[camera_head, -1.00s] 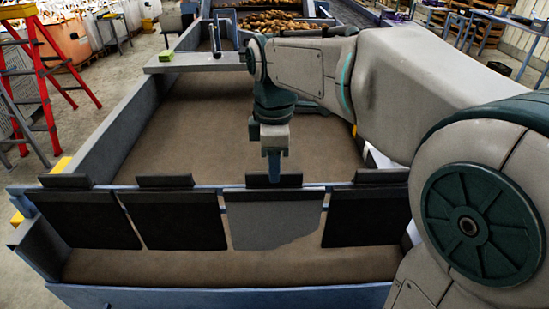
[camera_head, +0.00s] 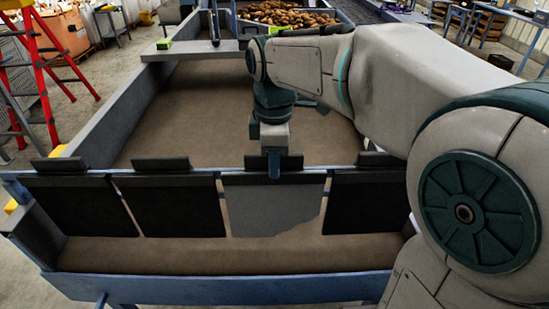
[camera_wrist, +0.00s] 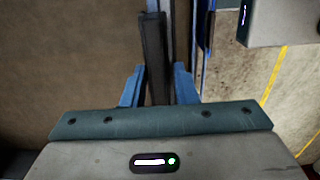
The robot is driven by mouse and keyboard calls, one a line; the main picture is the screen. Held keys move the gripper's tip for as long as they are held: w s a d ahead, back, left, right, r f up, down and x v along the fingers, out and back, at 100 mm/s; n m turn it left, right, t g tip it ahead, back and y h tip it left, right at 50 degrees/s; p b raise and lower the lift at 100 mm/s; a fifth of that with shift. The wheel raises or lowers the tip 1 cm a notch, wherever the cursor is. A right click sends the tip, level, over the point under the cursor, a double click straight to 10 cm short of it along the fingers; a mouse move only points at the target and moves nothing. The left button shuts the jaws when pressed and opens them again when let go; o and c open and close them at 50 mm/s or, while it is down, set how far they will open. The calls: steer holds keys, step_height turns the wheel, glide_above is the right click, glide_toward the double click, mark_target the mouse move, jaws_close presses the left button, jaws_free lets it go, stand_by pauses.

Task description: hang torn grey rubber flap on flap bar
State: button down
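The torn grey rubber flap (camera_head: 270,208) hangs from the flap bar (camera_head: 135,172) in the head view, third from the left between black flaps. Its lower right edge is ragged. A black top strip (camera_head: 258,161) stands above the bar over it. My gripper (camera_head: 274,176) points down at this strip, one finger showing in front of it. In the wrist view my gripper (camera_wrist: 159,72) has its two blue fingers on either side of the black strip (camera_wrist: 155,48). A gap shows beside the right finger; contact at the left finger is unclear.
Black flaps (camera_head: 178,207) hang on both sides of the grey one. A brown belt (camera_head: 200,115) lies behind the bar between raised side walls. A grey crosspiece (camera_head: 195,50) with a green block (camera_head: 164,44) spans the far end. A red ladder (camera_head: 45,70) stands at left.

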steer(key=shift+r+p, duration=1.8)
steer(key=shift+r, duration=0.4)
steer(key=s+b, duration=0.2)
steer(key=s, duration=0.8)
steer(key=shift+a, duration=0.15)
steer(key=shift+f, duration=0.15)
